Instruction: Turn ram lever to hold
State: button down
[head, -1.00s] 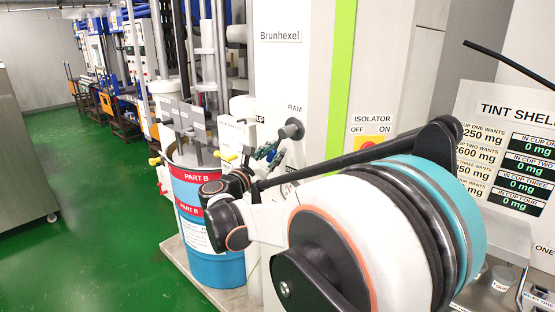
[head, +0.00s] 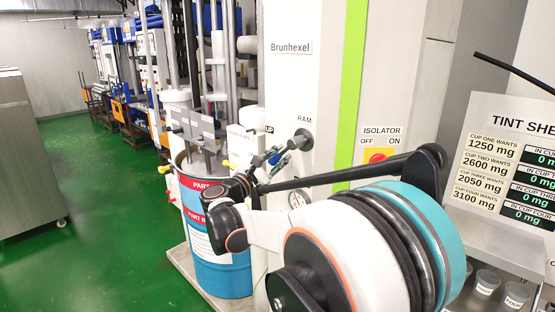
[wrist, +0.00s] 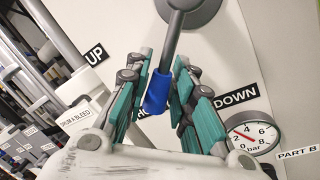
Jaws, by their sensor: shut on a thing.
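The ram lever has a grey stem and a blue grip (wrist: 158,93), hanging from a round grey boss (wrist: 190,8) on the white panel. My gripper (wrist: 162,80) is shut on the blue grip, with teal-padded fingers on both sides of it. An UP label (wrist: 95,54) is at left and a DOWN label (wrist: 235,97) at right. The lever points down between them, over a label mostly hidden by the grip and fingers. In the head view the boss (head: 301,140) is below the RAM label, and my gripper (head: 270,160) reaches it from the left.
A pressure gauge (wrist: 254,134) in bar is right of the lever. A blue PART B drum (head: 219,262) stands below and left of the panel. The isolator switch (head: 378,156) and tint shelf sign (head: 510,160) are to the right. Green floor (head: 110,230) is open at left.

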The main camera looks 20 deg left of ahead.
jog(key=c, duration=1.3)
grip_release()
jog(key=shift+c, duration=0.2)
jog(key=shift+s, duration=0.1)
jog(key=v, duration=1.2)
